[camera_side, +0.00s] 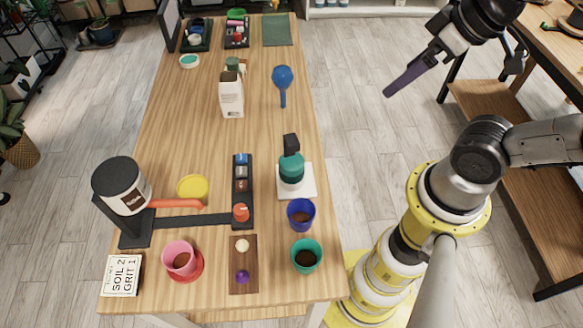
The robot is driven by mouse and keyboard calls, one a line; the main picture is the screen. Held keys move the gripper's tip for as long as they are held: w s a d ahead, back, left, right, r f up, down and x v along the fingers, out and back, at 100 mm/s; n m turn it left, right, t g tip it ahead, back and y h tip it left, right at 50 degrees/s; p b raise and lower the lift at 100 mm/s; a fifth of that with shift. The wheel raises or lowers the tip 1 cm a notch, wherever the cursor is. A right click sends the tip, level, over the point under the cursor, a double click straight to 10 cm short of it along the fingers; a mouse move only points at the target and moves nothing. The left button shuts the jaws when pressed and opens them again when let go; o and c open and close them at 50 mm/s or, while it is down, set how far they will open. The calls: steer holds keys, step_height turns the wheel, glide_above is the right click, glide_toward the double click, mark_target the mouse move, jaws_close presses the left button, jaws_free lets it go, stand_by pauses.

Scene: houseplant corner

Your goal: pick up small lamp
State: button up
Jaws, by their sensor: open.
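I cannot pick out a small lamp for certain in the side view. On the wooden table (185,130), a teal round body (291,167) with a black block (291,143) on top stands on a white square base (309,182); I cannot tell what it is. My gripper (388,94) is at the upper right, beyond the table's right edge and over the floor. Its dark purple fingers point down and left, overlapping from this side. It is open, with nothing visible between the fingers.
Front: blue pot (301,226), teal pot (305,268), pink pot (178,271), soil hopper (123,190), black rack (243,213). Farther back: white carton (231,99), blue scoop (283,77), trays (238,42), green mat (277,43). The middle between carton and rack is clear.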

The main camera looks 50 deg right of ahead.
mark_target(280, 183)
steer(key=w+a+f+m+g+y, duration=0.6)
steer(key=a+f+g+y, duration=0.15)
steer(key=a+y, duration=0.3)
steer(key=w+d+f+m+t+y, duration=0.1)
steer(key=d+f+m+t, duration=0.2)
steer(key=f+m+t, duration=0.55)
steer(key=d+f+m+t+y, duration=0.25)
steer(key=f+m+t, duration=0.25)
steer(key=f+m, duration=0.6)
steer(key=shift+m, duration=0.45)
steer(key=shift+r+x, duration=0.25)
steer(key=shift+x, duration=1.15)
steer(key=shift+r+x, duration=0.2)
steer(key=shift+x, duration=1.25)
steer(key=shift+r+x, duration=0.25)
steer(key=shift+x, duration=3.2)
steer(key=shift+w+a+r, duration=0.1)
steer(key=shift+w+a, duration=0.3)
